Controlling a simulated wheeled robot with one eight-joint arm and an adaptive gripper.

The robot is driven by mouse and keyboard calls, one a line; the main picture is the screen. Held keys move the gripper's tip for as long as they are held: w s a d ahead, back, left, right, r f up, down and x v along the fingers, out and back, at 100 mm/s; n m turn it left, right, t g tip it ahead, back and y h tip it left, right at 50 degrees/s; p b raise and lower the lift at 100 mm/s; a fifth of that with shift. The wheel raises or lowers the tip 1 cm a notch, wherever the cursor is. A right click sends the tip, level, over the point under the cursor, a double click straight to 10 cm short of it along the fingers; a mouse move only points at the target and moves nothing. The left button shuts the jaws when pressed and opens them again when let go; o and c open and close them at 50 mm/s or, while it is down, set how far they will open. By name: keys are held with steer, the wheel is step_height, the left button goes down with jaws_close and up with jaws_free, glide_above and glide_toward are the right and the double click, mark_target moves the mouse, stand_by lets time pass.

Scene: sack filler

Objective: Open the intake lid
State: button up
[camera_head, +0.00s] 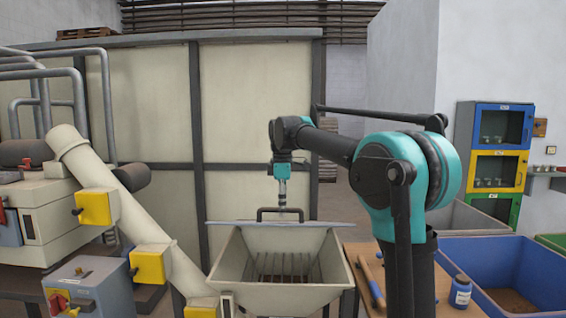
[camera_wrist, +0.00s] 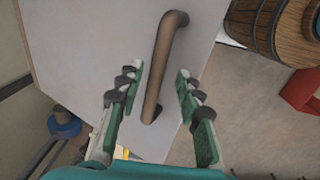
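The intake hopper (camera_head: 280,297) is a cream funnel, its inside and dark bars visible from the front. A thin pale lid (camera_head: 318,225) shows nearly edge-on at the hopper's back rim; how far it stands open is unclear. A dark bar handle (camera_head: 262,215) rises from the lid. The wrist view shows the handle (camera_wrist: 163,52) as a brown bar on the lid's pale flat face (camera_wrist: 85,45). My gripper (camera_head: 283,207) points down at the handle. In the wrist view my gripper (camera_wrist: 158,76) is open, its fingers on either side of the handle with gaps showing.
A cream pipe (camera_head: 120,205) and yellow boxes stand left of the hopper. A wooden bench (camera_head: 365,262) with a blue-labelled jar (camera_head: 460,291) and a blue bin (camera_head: 500,250) are at right. A panelled wall (camera_head: 255,130) stands behind. A wooden barrel (camera_wrist: 275,25) shows in the wrist view.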

steer(key=w+r, duration=0.1)
steer(key=r, duration=0.8)
steer(key=w+r, duration=0.2)
steer(key=r, duration=0.6)
steer(key=shift+w+r, duration=0.25)
steer(key=shift+r, duration=0.1)
stand_by(0.9)
